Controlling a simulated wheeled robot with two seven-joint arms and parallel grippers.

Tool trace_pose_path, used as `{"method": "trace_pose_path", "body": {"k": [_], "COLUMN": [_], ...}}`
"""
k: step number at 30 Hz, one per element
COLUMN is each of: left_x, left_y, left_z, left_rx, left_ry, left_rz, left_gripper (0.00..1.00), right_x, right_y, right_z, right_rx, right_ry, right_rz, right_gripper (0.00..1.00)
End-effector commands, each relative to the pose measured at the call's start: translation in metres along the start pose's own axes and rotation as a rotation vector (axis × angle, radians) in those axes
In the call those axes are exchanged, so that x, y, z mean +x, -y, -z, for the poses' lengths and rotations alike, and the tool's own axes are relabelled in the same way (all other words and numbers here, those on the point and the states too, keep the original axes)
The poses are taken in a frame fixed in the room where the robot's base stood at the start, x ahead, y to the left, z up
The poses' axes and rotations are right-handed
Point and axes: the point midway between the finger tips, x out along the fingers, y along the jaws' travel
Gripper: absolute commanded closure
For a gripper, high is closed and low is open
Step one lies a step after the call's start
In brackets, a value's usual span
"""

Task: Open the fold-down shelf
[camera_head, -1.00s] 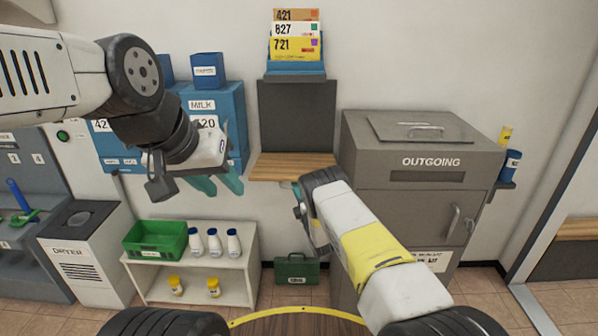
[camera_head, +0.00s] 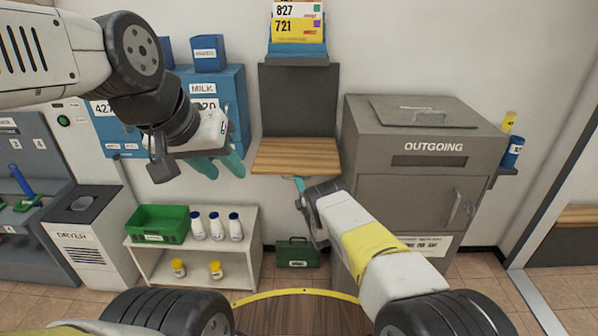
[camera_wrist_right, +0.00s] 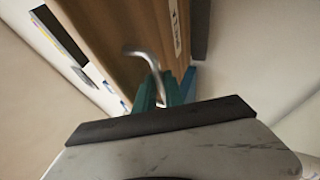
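The fold-down shelf (camera_head: 297,156) is a wooden board below a dark grey wall panel (camera_head: 300,99). It sticks out from the wall, lying roughly flat. My right gripper (camera_head: 300,184) is at the shelf's front edge, mostly hidden by its own wrist in the head view. In the right wrist view, the wooden board (camera_wrist_right: 110,38) carries a bent metal handle (camera_wrist_right: 143,58). The handle runs down between the close-set teal fingers of my right gripper (camera_wrist_right: 165,92), which look shut on it. My left gripper (camera_head: 217,165) is open and empty, in front of the blue boxes.
A grey OUTGOING box (camera_head: 424,190) stands close right of the shelf. Blue milk boxes (camera_head: 236,100) hang to the left. Below are a white rack (camera_head: 252,240) with a green crate (camera_head: 158,223) and a green case (camera_head: 297,252). Cards stand on a blue holder (camera_head: 297,50) above.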

Motion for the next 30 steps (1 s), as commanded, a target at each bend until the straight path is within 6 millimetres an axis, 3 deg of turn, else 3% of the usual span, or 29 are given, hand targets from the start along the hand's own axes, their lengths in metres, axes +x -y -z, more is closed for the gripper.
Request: {"method": "trace_pose_path", "body": {"k": [1,3,14,25,30], "left_x": [0.000,0.000,0.000,0.000,0.000], "left_y": [0.000,0.000,0.000,0.000,0.000], "left_z": [0.000,0.000,0.000,0.000,0.000], "left_rx": [0.000,0.000,0.000,0.000,0.000], "left_ry": [0.000,0.000,0.000,0.000,0.000], "left_rz": [0.000,0.000,0.000,0.000,0.000], "left_gripper": [0.64,0.64,0.64,0.64,0.64], "right_x": [0.004,0.004,-0.002,-0.059,-0.075], "right_y": [-0.004,-0.004,-0.002,0.000,0.000], "right_z": [-0.003,-0.002,0.000,-0.001,-0.001], "right_rx": [-0.002,-0.002,-0.001,-0.002,-0.001], "right_ry": [0.003,0.002,-0.001,0.000,0.001], "right_rz": [-0.010,-0.009,-0.006,-0.001,-0.001], "right_gripper": [0.77,0.68,0.68,0.68,0.68]}}
